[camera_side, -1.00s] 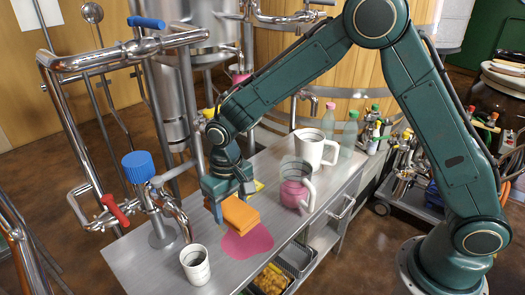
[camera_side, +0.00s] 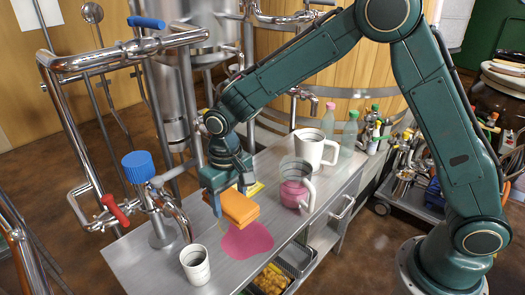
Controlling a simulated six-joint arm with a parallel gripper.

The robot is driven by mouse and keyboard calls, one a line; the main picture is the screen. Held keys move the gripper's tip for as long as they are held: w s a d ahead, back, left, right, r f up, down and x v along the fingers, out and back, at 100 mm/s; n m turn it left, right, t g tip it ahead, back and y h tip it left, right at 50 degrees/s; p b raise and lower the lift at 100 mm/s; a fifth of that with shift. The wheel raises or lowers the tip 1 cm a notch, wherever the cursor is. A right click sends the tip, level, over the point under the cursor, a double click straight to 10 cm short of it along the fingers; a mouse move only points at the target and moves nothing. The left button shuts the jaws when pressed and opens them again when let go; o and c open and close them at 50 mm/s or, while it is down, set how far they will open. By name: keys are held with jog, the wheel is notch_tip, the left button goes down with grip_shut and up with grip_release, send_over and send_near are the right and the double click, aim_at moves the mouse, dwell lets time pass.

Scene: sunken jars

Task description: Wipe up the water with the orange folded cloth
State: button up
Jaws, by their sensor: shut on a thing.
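The orange folded cloth (camera_side: 238,206) is held in my gripper (camera_side: 222,190), which is shut on it. The cloth is a thick block and appears to be a little above the steel table (camera_side: 150,262). A pink puddle (camera_side: 247,240) lies on the table just in front of and below the cloth; its far edge is partly hidden behind the cloth. The liquid is pink, not clear.
A white cup (camera_side: 195,264) stands left of the puddle. A clear jug with pink liquid (camera_side: 295,192) and a white mug (camera_side: 315,150) stand to the right. A tap with a blue knob (camera_side: 138,166) rises at the left. Yellow material (camera_side: 254,188) shows behind the cloth.

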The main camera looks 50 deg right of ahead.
jog(key=shift+r, duration=1.9)
jog(key=w+d+f, duration=0.3)
jog(key=d+f, duration=0.4)
jog(key=f, duration=0.2)
send_over(258, 225)
notch_tip(258, 225, down, 10)
jog(key=shift+f, duration=0.15)
jog(key=shift+f, duration=2.85)
jog(key=shift+f, duration=0.55)
